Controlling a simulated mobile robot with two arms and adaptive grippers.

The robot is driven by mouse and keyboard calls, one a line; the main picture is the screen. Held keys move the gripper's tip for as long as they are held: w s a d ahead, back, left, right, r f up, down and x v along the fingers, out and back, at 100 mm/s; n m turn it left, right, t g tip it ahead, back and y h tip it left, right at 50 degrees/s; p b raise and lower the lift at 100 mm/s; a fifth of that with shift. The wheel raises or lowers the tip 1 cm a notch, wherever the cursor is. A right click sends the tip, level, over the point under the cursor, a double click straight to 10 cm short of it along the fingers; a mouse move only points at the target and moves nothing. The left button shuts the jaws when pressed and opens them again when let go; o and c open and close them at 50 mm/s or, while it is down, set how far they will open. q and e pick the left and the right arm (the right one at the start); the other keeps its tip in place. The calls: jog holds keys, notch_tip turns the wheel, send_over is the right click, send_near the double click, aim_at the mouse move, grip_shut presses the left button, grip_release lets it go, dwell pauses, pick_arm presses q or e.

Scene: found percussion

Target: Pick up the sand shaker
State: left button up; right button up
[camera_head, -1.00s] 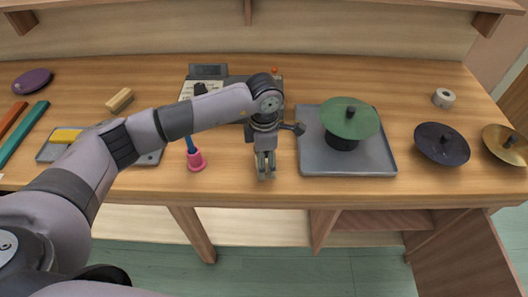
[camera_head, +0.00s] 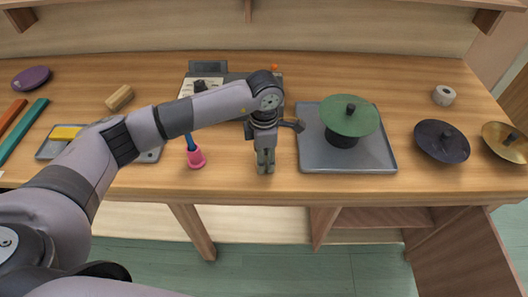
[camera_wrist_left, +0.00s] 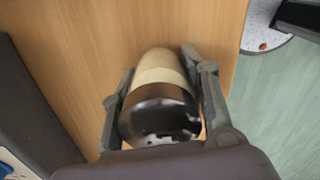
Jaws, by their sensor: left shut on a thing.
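The sand shaker (camera_wrist_left: 160,78) is a small cylinder with a rounded beige body and a glossy dark end, seen in the left wrist view. My left gripper (camera_wrist_left: 158,92) has a finger on each side of it and is shut on it. In the head view, my left gripper (camera_head: 265,166) points down at the front of the table, left of the grey tray. There the shaker is mostly hidden by the fingers. I cannot tell whether it touches the table. My right gripper is not in view.
The grey tray (camera_head: 312,160) holds a green disc (camera_head: 349,115) on a dark base. A pink-footed blue stick (camera_head: 196,159) stands left of my gripper. A grey box (camera_head: 208,70) lies behind. A dark cymbal (camera_head: 442,142) and a brass one (camera_head: 507,143) are at the right.

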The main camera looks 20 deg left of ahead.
pick_arm(q)
jog(key=shift+c, duration=0.8)
jog(key=shift+r, duration=0.15)
